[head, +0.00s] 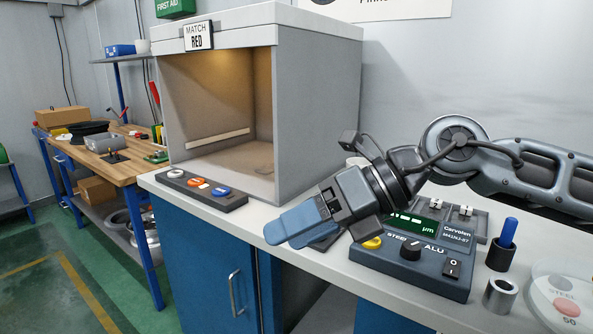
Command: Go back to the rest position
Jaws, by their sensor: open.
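My gripper (276,230) reaches in from the right on my arm. Its blue fingers point left and slightly down, above the front edge of the white counter (340,262). The fingers are open, with nothing seen between them. The gripper is in front of the open booth and left of the dark gauge box (425,268). It hides part of the counter and of a dark flat item under it. I cannot tell the exact height of the fingers above the counter.
A grey booth (318,110) with a "MATCH RED" sign (198,36) stands behind. A dark tray (235,204) holds several coloured pieces. Right of the gauge box are a blue-handled tool (508,234), a metal ring (500,295) and a pale dish (545,318). A wooden workbench (118,170) stands left.

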